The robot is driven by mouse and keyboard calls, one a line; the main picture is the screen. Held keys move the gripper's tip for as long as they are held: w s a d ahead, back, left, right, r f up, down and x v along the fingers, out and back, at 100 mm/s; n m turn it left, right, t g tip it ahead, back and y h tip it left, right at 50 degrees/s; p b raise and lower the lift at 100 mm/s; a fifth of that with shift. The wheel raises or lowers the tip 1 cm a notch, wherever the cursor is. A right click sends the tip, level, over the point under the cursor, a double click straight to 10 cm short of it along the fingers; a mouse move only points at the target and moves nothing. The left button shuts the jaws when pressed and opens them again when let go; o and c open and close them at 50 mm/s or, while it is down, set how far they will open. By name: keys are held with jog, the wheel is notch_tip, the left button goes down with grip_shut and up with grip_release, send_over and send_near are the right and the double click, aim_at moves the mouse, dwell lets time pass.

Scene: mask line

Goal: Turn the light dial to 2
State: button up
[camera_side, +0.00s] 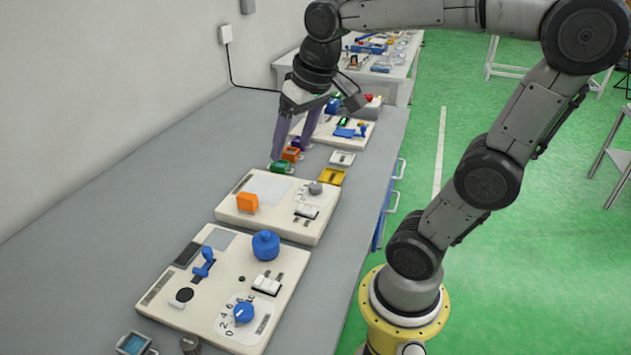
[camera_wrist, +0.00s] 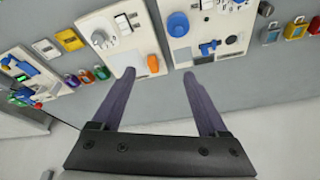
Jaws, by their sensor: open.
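Two dials show. A blue dial (camera_side: 243,313) with printed numbers around it sits on the near cream panel (camera_side: 172,312). A grey dial (camera_side: 315,187) with markings sits on the middle cream panel (camera_side: 238,213); it also shows in the wrist view (camera_wrist: 98,37). I cannot tell from any label which is the light dial, nor read their settings exactly. My gripper (camera_side: 287,152) is open and empty, its fingers pointing down beyond the middle panel, near the green padlock-like block. In the wrist view my gripper (camera_wrist: 163,73) has its fingers wide apart, with neither dial between them.
The middle panel carries an orange block (camera_side: 247,201) and switches. The near panel carries a blue round knob (camera_side: 265,245), a blue lever (camera_side: 204,262) and white switches (camera_side: 267,285). Green (camera_side: 281,167) and yellow (camera_side: 331,177) blocks lie beyond. A wall bounds the left.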

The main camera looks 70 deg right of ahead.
jog(key=w+d+f+m+g, duration=0.25)
jog(key=w+d+m, duration=0.2)
jog(key=d, duration=0.65)
jog(key=m+g+y, duration=0.1)
jog(key=m, duration=0.1)
send_over(315, 185)
notch_tip(315, 185, down, 6)
notch_tip(315, 185, down, 14)
jog(key=shift+r, duration=0.1)
grip_shut()
jog(key=shift+n, duration=0.25)
